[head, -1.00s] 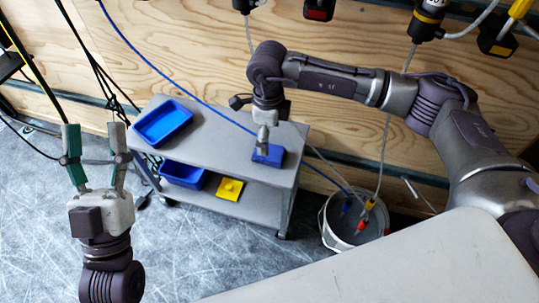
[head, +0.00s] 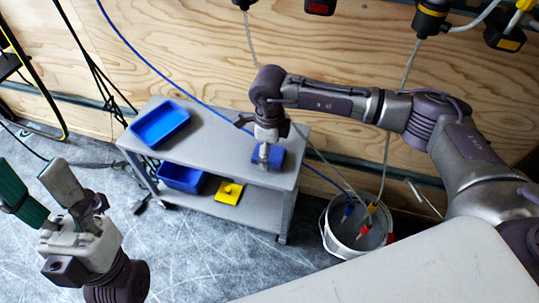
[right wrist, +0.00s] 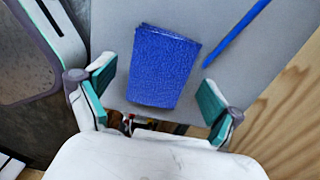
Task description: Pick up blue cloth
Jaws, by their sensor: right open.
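The blue cloth (head: 277,158) is a folded, textured rectangle lying on the top shelf of the grey cart (head: 215,150). In the right wrist view the cloth (right wrist: 162,67) lies between and just beyond the fingers. My right gripper (head: 263,157) points down over the cloth and partly hides it in the head view. In the right wrist view my right gripper (right wrist: 157,95) is open with nothing between its pads. Whether its fingertips touch the cloth I cannot tell. My left gripper (head: 38,190) is open and empty, up at the left, away from the cart.
A blue tray (head: 160,125) stands on the cart's left end. The lower shelf holds a blue bin (head: 182,177) and a yellow item (head: 229,192). A blue hose (head: 205,103) passes behind the cart. A white bucket (head: 345,235) with cables stands right. A pale surface (head: 420,265) fills the lower right.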

